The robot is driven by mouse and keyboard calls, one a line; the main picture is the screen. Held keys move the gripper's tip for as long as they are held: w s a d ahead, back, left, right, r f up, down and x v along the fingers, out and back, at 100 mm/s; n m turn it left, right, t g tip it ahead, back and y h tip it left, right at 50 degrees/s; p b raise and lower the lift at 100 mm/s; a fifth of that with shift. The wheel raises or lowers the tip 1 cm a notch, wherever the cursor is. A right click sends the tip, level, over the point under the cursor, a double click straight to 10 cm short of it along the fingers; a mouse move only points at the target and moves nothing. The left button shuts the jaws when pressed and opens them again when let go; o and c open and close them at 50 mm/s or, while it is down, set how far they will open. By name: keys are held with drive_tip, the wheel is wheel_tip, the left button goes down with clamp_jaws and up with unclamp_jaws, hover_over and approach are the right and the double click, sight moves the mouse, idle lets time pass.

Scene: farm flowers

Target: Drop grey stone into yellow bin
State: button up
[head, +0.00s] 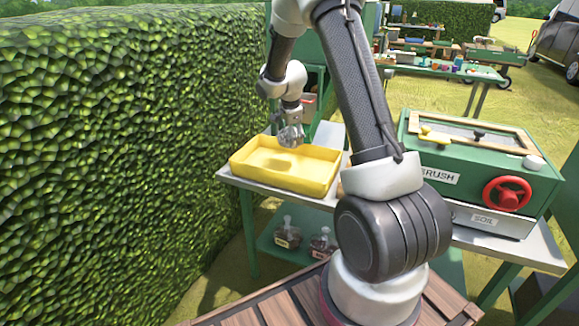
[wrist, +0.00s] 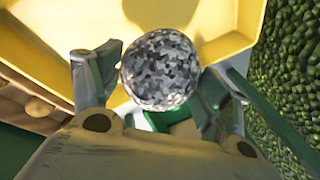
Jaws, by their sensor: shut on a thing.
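The grey stone (wrist: 160,69) is round and speckled grey, white and black. My gripper (wrist: 160,90) is shut on it, with one finger on each side in the wrist view. In the head view my gripper (head: 291,137) hangs above the yellow bin (head: 318,188), a shallow open tray on the table. A shadow falls on the bin's floor below the gripper. The bin (wrist: 225,45) also shows behind the stone in the wrist view. The stone is held above the bin, apart from its floor. In the head view the stone is too small to tell clearly from the fingers.
A green box (head: 475,165) marked "BRUSH", with a red handwheel (head: 507,194), stands on the same table to the right. Glass jars (head: 288,233) sit on the shelf below. A tall hedge (head: 120,140) runs along the left. More tables stand behind.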

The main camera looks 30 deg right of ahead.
drive_tip(key=shift+f, duration=2.75)
drive_tip(key=o, duration=2.1)
drive_tip(key=shift+s, duration=0.1)
drive_tip(key=v, duration=1.2)
